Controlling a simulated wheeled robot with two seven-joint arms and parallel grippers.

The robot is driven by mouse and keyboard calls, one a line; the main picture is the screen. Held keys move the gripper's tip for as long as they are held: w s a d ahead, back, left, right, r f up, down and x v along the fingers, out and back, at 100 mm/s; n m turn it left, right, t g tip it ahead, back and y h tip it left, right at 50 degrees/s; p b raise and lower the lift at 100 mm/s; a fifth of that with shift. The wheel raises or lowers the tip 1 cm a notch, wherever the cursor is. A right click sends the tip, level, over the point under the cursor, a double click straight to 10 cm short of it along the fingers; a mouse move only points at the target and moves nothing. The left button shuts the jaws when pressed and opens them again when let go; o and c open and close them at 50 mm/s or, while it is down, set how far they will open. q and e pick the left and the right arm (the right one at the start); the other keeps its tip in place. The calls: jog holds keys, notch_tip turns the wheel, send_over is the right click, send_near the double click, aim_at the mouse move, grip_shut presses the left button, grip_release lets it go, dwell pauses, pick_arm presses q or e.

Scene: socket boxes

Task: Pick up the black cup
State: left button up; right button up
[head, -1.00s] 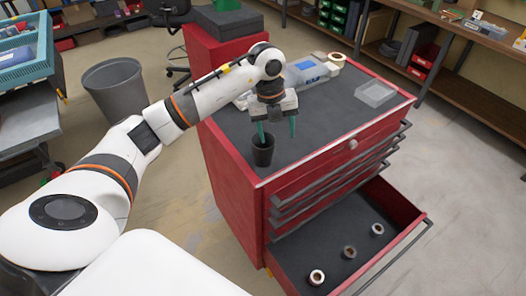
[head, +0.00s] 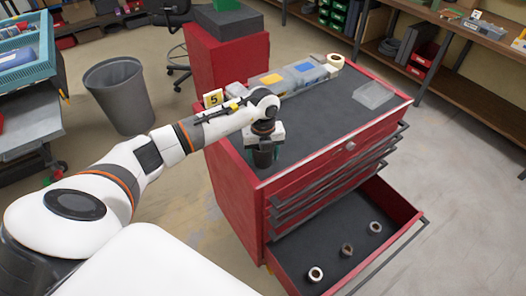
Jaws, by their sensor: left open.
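The black cup (head: 263,158) stands on the dark top of the red tool cabinet, near its front left corner. My left gripper (head: 264,150) is open, directly above and around the upper part of the cup. My right gripper does not show.
The top's middle is clear.

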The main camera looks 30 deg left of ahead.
pick_arm(q)
jog(key=shift+f, duration=0.35)
jog(key=shift+c, duration=0.5)
jog(key=c, duration=0.5)
